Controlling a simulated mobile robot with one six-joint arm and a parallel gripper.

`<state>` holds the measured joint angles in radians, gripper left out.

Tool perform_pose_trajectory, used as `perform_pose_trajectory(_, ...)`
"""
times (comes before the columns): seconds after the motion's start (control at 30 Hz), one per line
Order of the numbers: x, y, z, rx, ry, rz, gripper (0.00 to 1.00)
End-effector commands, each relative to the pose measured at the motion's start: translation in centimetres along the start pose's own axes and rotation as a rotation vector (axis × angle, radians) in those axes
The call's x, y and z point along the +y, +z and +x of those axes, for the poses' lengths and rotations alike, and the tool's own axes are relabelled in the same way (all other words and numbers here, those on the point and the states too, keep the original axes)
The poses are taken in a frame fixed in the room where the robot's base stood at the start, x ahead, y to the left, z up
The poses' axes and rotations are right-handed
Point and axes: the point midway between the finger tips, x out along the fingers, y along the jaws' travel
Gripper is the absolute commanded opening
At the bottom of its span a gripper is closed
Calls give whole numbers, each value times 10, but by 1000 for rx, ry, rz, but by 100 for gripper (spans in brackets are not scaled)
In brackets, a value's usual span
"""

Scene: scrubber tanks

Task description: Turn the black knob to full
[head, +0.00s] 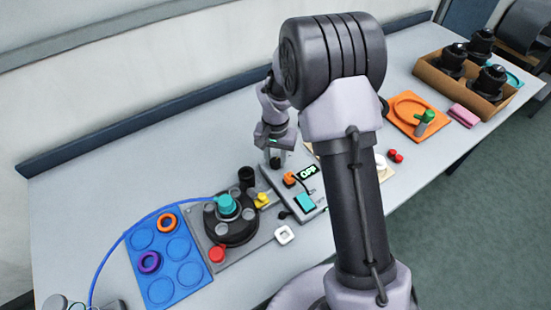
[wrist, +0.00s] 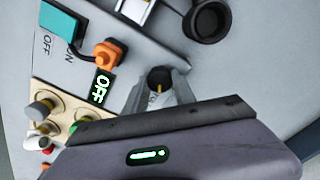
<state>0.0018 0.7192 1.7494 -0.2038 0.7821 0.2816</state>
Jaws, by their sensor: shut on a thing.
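The black knob (wrist: 159,76) sits on the grey control panel (wrist: 125,52) in the wrist view, its round top showing between my fingers. My gripper (wrist: 160,88) is shut on the knob, one finger on each side. In the head view my gripper (head: 275,158) reaches down to the far end of the panel, and the knob shows only as a dark spot. The panel's display (wrist: 100,88) reads OFF in green; it also shows in the head view (head: 307,172). Marks around the knob are mostly hidden by my fingers.
A teal switch (head: 305,203) and an orange plug (head: 289,180) sit on the panel near the display. A black cup (wrist: 207,20) stands beside the panel. Left are a black round tank fixture (head: 230,228) and a blue tray (head: 160,288). The table behind is clear.

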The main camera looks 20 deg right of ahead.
Motion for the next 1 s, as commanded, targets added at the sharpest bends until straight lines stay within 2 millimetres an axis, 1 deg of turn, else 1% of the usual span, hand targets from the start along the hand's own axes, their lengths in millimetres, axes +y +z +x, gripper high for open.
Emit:
perform_pose_trajectory(0.27, 0, 0, 0, 0, 0, 2, 0)
perform_pose_trajectory(0.3, 0, 0, 0, 0, 0, 2, 37)
perform_pose_trajectory(0.37, 0, 0, 0, 0, 0, 2, 49)
perform_pose_trajectory(0.4, 0, 0, 0, 0, 0, 1, 53)
perform_pose_trajectory(0.67, 0, 0, 0, 0, 0, 0, 53)
perform_pose_trajectory(0.77, 0, 0, -10, 1, -1, 1, 53)
perform_pose_trajectory(0.87, 0, -1, -35, 3, -1, 0, 53)
perform_pose_trajectory(1.0, -1, -1, -86, 4, -3, 0, 53)
